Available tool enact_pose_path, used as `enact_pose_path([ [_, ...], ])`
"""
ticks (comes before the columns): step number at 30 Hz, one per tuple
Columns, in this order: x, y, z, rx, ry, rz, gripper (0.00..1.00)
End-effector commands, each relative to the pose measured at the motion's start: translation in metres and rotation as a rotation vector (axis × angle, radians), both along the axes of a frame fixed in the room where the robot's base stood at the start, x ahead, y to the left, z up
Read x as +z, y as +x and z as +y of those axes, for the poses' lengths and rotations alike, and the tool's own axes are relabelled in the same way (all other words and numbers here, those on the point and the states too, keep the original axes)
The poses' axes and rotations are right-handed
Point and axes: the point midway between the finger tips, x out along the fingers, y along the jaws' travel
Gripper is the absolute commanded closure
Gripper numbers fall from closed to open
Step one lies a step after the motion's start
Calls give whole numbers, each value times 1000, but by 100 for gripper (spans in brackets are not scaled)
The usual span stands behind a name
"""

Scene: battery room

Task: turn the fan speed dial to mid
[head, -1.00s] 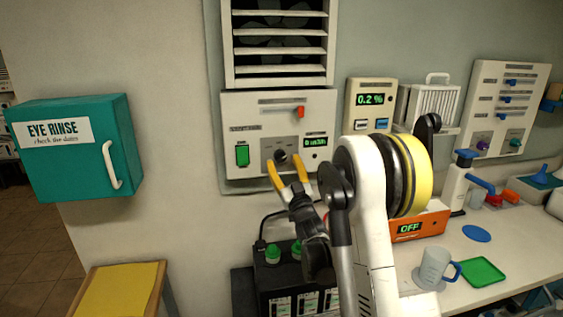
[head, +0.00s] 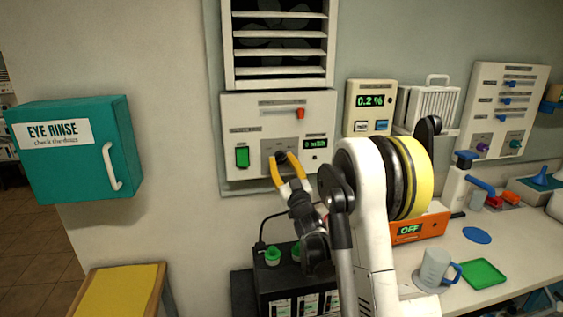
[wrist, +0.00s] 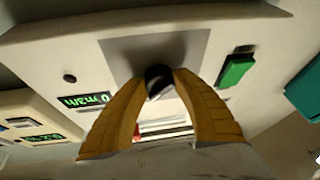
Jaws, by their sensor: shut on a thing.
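The fan speed dial (head: 280,157) is a small black knob on a grey plate, low in the middle of the white fan control panel (head: 260,115). My gripper (head: 286,158) has its two yellow fingers closed on the dial. In the wrist view the dial (wrist: 158,80) sits between the fingertips (wrist: 160,82), with a pale mark on its face. The marks around the dial are too small or hidden to read. The panel also bears a green switch (head: 242,157), an orange lever (head: 300,113) and a small green-lit display (head: 315,143).
A louvred fan vent (head: 280,45) is above the panel. A 0.2 % meter (head: 370,100) hangs to its right. Below stands a black battery (head: 275,285) with green caps. A teal eye rinse box (head: 75,150) is on the left wall. A bench with a mug (head: 433,268) is at right.

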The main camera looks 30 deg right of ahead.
Motion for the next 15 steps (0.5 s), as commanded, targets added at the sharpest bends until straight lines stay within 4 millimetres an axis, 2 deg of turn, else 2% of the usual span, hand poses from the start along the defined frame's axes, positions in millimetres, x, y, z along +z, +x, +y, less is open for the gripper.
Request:
enact_pose_path([
  [8,1,-1,-2,-3,-154,45,97],
  [15,2,-1,-3,-2,-361,104,97],
])
